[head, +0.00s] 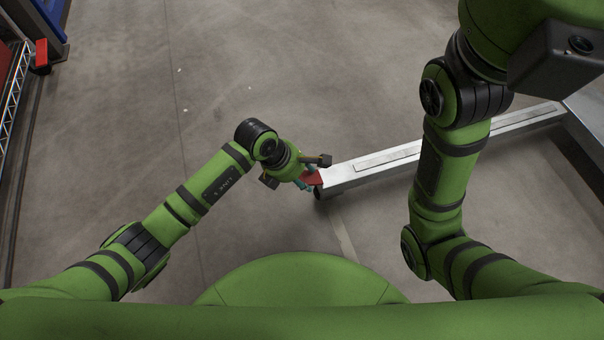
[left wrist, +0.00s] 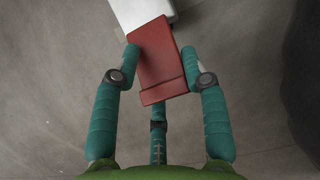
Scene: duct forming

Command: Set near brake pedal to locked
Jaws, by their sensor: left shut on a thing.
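The near brake pedal (head: 315,179) is a red plate at the left end of a silver metal leg (head: 430,150). It also shows in the left wrist view (left wrist: 162,68), jutting from the pale end of the leg (left wrist: 143,12). My left gripper (head: 306,179) is at the pedal. In the left wrist view its teal fingers (left wrist: 160,55) are shut on the pedal, one on each side, with a third finger below. In the head view the gripper hides part of the pedal. My right gripper is out of view; only my right arm shows.
The silver leg runs right to a larger metal frame (head: 586,118), partly behind my right arm. A dark caster (head: 320,193) seems to sit under the leg's left end. A rack with red parts (head: 14,85) stands at far left. The grey floor between is clear.

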